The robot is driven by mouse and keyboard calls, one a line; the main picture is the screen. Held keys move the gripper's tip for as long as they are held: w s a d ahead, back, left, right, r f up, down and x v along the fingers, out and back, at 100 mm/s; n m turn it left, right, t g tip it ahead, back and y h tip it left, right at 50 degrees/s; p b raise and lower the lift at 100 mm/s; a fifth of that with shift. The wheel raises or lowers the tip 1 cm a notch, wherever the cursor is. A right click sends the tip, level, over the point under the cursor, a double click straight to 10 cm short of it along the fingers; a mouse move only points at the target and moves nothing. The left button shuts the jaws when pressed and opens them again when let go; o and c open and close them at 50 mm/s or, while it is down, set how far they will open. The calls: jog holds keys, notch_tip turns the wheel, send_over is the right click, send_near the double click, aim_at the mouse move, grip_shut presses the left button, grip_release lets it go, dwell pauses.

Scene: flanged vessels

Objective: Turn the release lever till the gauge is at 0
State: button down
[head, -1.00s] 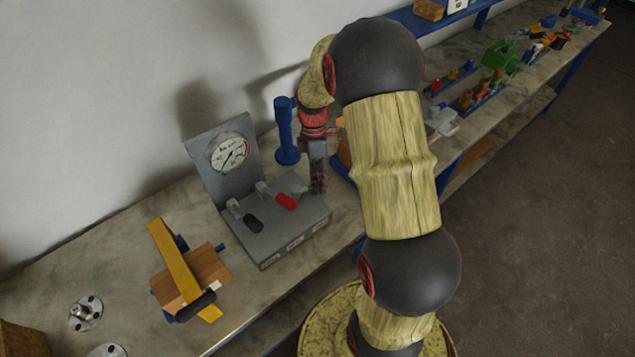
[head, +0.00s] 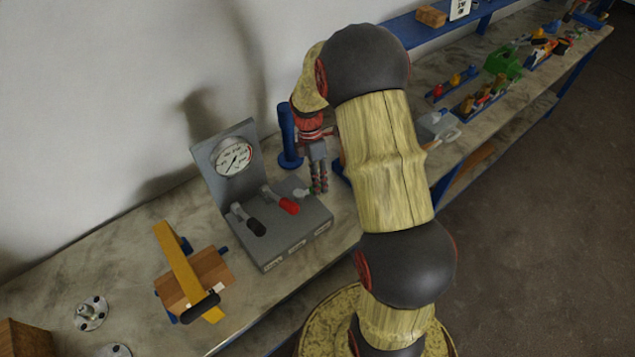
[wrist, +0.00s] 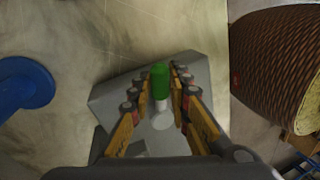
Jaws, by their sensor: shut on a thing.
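A grey console (head: 282,238) stands on the bench with an upright back panel. A round white gauge (head: 232,156) is on that panel; its dark needle shows, but its figures are too small to read. A black-handled lever (head: 250,220) and a red-handled lever (head: 283,203) sit on the console's top. My gripper (head: 321,190) is at the right end of that row. In the wrist view, a green-handled lever (wrist: 160,76) lies between the fingers of my gripper (wrist: 160,78), which is shut on it. Front labels are unreadable, so I cannot tell which lever is named release.
A blue post (head: 288,135) stands close behind my gripper. A wooden block with a yellow bar (head: 180,262) and metal flanges (head: 90,313) lie on the left of the bench.

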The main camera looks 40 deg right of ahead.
jog(key=c, duration=1.7)
grip_release()
jog(key=shift+w, duration=0.1)
jog(key=shift+o, duration=0.2)
jog(key=v, duration=1.2)
